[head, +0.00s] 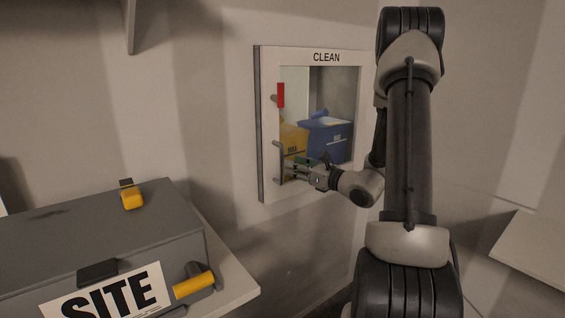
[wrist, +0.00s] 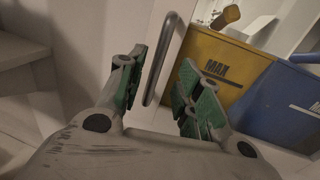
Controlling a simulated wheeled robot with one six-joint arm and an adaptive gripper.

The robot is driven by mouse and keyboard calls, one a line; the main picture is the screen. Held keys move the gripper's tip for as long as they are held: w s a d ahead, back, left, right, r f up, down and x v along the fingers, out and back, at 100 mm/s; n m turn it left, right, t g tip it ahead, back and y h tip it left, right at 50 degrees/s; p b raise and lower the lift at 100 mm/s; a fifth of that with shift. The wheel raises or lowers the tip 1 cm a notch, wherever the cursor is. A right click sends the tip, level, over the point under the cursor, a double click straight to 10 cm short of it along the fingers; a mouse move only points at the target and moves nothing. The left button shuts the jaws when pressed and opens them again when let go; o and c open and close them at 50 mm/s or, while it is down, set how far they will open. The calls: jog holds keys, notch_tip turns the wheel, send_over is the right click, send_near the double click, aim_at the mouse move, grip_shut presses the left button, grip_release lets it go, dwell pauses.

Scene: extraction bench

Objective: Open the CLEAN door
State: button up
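The CLEAN door (head: 268,120) is a white frame with a clear pane, set in the wall at the middle of the head view. It looks shut. A grey vertical bar handle (head: 276,162) is on its lower left side, and a red latch piece (head: 281,95) is above it. My gripper (head: 289,171) is at the lower part of the handle. In the wrist view, my gripper (wrist: 160,78) is open, with green-padded fingers on either side of the handle (wrist: 163,60). A gap shows between the bar and the right finger; contact with the left finger is unclear.
Behind the pane are a yellow bin (head: 294,138) and a blue bin (head: 328,140). A grey case (head: 90,235) marked SITE, with yellow latches, lies on a bench at the lower left. A pale shelf (head: 530,250) juts in at the right.

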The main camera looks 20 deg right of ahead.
aim_at(283, 162)
jog(key=x, duration=0.6)
jog(key=shift+w+a, duration=0.15)
jog(key=shift+w, duration=0.05)
grip_shut()
